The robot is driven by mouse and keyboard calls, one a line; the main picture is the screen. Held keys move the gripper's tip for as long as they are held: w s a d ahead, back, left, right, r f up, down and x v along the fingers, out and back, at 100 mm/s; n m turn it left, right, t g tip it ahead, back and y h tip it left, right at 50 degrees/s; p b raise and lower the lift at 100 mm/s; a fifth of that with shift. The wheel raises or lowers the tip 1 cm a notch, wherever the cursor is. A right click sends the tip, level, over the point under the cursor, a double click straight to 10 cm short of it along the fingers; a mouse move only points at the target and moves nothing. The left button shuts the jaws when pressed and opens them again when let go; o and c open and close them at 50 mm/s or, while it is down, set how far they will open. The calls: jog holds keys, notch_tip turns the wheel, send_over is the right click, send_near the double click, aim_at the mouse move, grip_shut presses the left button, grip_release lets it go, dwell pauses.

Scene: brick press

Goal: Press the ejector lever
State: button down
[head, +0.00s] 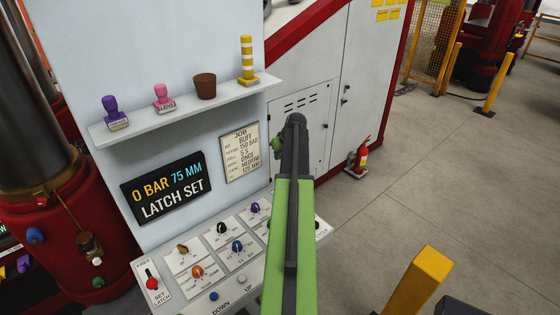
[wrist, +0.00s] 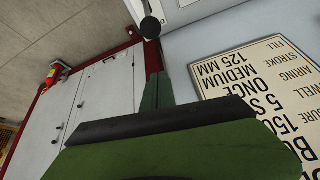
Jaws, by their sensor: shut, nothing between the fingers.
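No part labelled as the ejector lever can be read in either view. A black ball knob on a thin stalk (wrist: 150,27) shows at the top of the wrist view, just beyond my fingertips; it may be that lever, but I cannot tell. My green gripper (head: 277,147) is mostly behind my own arm in the head view, in front of the press cabinet and right of the job card. In the wrist view my gripper (wrist: 154,88) is shut and empty, apart from the knob. My arm hides part of the console's right end.
The sloped console (head: 215,262) carries several coloured knobs and a red latch lever (head: 151,284) at its left end. A display (head: 165,187) reads LATCH SET. A shelf (head: 185,112) holds stamps, a brown pot and a striped post. A fire extinguisher (head: 361,155) stands right.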

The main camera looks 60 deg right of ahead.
notch_tip(320, 180, down, 8)
jog(key=b, duration=0.6)
jog(key=shift+a+b, duration=0.15)
jog(key=shift+b, duration=0.25)
jog(key=shift+s+r, duration=0.1)
jog(key=shift+s, duration=0.05)
